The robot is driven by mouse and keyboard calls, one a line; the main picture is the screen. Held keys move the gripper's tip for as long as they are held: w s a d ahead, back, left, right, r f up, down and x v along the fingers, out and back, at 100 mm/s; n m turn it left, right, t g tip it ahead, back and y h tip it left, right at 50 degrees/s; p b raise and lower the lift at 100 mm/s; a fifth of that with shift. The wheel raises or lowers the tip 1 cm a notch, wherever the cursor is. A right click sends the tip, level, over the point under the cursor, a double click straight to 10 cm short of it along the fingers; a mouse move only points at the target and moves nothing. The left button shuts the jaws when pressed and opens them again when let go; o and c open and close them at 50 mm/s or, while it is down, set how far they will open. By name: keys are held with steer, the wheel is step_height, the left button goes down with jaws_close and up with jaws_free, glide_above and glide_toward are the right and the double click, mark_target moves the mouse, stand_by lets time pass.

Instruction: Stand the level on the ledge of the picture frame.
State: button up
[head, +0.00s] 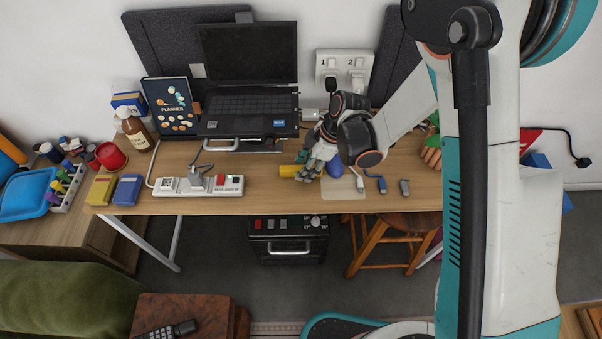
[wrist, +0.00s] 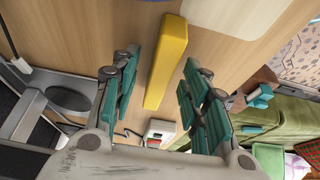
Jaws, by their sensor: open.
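The level, a plain yellow bar, lies on the wooden desk; in the head view its left end (head: 287,171) shows beside my gripper (head: 317,164), which hides the rest. In the wrist view the level (wrist: 168,62) runs lengthwise between the two teal finger pads of my gripper (wrist: 160,64). The fingers are open, with a visible gap on each side of the bar. I cannot make out a picture frame with a ledge in either view.
A white power strip (head: 198,186) lies left of the level. The desk's front edge is close. A stool (head: 392,240) stands below.

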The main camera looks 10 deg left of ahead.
steer(key=shift+a+f, duration=0.1)
steer(key=shift+f, duration=0.3)
steer(key=shift+r, duration=0.1)
jaws_close()
step_height(320, 180, up, 20)
steer(key=p, duration=0.6)
